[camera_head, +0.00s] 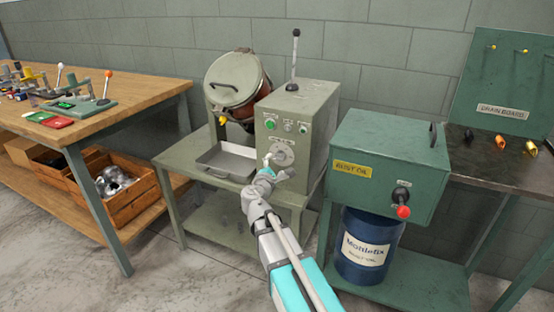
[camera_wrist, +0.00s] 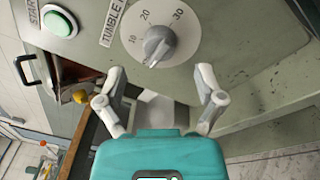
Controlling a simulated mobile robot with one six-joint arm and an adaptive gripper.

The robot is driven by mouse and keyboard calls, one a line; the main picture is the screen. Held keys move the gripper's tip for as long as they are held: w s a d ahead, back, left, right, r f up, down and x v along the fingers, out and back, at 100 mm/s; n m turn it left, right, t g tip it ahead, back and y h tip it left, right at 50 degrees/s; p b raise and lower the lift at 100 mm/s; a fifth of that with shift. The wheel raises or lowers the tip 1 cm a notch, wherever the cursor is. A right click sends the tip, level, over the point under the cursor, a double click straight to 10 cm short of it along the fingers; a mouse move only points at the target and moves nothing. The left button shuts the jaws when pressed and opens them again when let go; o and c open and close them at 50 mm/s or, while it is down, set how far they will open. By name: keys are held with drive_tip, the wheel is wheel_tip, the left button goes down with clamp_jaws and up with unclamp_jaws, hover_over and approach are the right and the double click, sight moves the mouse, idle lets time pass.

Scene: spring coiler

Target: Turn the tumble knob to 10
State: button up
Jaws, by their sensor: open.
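The tumble knob (camera_wrist: 158,44) is a grey ridged knob on a round pale dial (camera_wrist: 185,38) marked 10, 20 and 30. A "TUMBLE" label (camera_wrist: 112,22) is beside it. In the wrist view its ridge slants, but I cannot tell which number it indicates. In the head view the dial (camera_head: 281,152) is on the front of the grey-green control box (camera_head: 300,108). My gripper (camera_wrist: 160,74) is open, its fingers spread to either side below the knob, apart from it and empty. In the head view my gripper (camera_head: 268,166) is just before the dial, partly overlapping it.
A green start button (camera_wrist: 58,22) is near the knob. A tumbling drum (camera_head: 236,80) and a metal tray (camera_head: 228,160) stand left of the box. A wooden workbench (camera_head: 130,100) is at left.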

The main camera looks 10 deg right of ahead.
sight(278, 159)
drive_tip(key=shift+x, duration=2.35)
